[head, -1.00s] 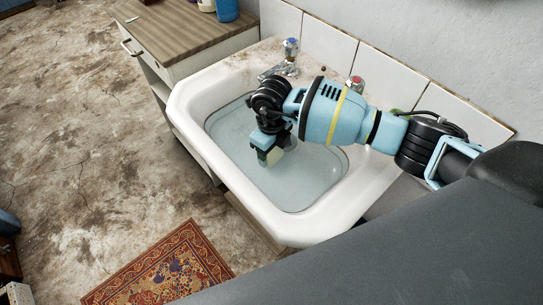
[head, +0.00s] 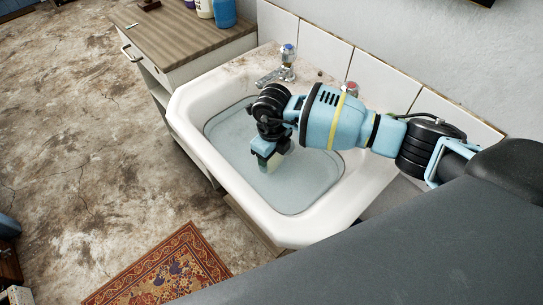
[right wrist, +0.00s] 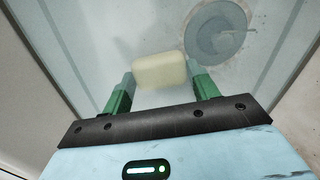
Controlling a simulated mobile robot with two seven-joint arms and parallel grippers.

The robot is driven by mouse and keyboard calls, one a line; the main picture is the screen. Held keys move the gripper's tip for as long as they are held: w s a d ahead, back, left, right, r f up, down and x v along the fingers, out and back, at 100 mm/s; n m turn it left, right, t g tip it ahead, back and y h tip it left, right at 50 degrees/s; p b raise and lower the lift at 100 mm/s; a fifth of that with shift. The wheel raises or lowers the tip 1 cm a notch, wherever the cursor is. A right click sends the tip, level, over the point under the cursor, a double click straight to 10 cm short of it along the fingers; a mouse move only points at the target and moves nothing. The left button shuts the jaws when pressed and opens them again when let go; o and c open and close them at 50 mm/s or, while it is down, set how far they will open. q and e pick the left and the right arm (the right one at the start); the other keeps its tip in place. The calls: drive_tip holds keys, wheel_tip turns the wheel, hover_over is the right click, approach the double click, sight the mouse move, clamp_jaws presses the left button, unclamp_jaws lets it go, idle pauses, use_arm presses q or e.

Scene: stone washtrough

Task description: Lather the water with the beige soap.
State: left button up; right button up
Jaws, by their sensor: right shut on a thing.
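The beige soap (right wrist: 159,71) is a rounded block between the two green fingers of my right gripper (right wrist: 160,84) in the right wrist view. The right gripper is shut on it. In the head view my right gripper (head: 268,163) points down into the water (head: 308,178) of the white washtrough (head: 293,230). The soap looks to be at or under the water surface; the exact depth cannot be told. The water looks clear and pale blue-grey, with no plain foam. My left gripper is not in view.
A tap with a blue top (head: 287,55) and one with a red top (head: 350,90) stand at the trough's back edge against the tiles. A wooden-topped cabinet (head: 180,35) with bottles adjoins on the left. A patterned rug (head: 165,270) lies on the floor.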

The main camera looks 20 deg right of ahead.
drive_tip(key=shift+s+d+r+p, duration=0.15)
drive_tip(key=shift+s+p, duration=0.1)
drive_tip(key=shift+s, duration=0.15)
drive_tip(key=shift+s+d+r+p, duration=0.1)
drive_tip(key=shift+s+d+p, duration=0.1)
drive_tip(key=shift+s, duration=0.2)
drive_tip(key=shift+s+f, duration=0.2)
drive_tip(key=shift+s, duration=0.05)
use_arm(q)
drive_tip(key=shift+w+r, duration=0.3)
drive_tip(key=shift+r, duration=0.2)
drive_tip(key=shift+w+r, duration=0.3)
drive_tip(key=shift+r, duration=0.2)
